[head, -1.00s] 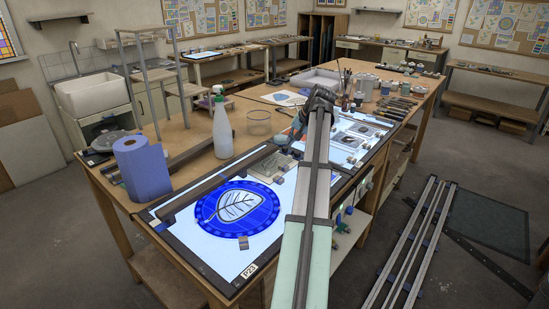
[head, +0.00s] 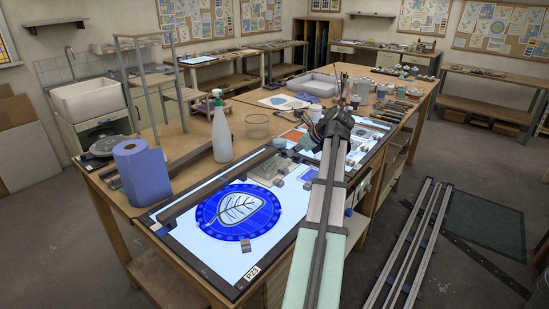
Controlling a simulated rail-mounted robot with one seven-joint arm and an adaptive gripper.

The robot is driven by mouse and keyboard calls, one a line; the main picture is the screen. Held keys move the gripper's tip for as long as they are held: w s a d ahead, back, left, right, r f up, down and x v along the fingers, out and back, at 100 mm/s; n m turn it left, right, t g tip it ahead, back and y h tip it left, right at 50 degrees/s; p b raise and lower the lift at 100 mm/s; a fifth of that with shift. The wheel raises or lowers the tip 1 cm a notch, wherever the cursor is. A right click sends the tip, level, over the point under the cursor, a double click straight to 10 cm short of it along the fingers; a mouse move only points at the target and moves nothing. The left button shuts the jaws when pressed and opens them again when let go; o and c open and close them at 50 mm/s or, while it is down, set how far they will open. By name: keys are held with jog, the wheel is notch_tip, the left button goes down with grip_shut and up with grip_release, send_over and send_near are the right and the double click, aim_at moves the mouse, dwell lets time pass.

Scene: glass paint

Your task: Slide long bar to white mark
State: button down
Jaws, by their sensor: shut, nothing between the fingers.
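The long bar (head: 205,192) is dark and lies along the far long edge of the lit light table (head: 187,251). It runs from near the left corner toward the back right, behind the round blue glass panel (head: 262,207) with a white leaf. My gripper (head: 309,146) is small and partly hidden by my own arm. It is shut and empty, over the right part of the table, to the right of the bar's far end and apart from it. I cannot make out a white mark near the bar.
A blue paper roll (head: 144,173) and a white spray bottle (head: 221,130) stand just behind the bar. A clear jar (head: 257,127) is behind them. Small grey blocks (head: 246,245) lie around the panel. Brushes and pots crowd the back right.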

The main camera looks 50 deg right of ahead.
jog(key=p+x, duration=0.2)
jog(key=x, duration=0.8)
jog(key=shift+w, duration=0.1)
jog(key=shift+w+d+r+p, duration=0.1)
jog(key=shift+w+p, duration=0.3)
jog(key=shift+w, duration=1.45)
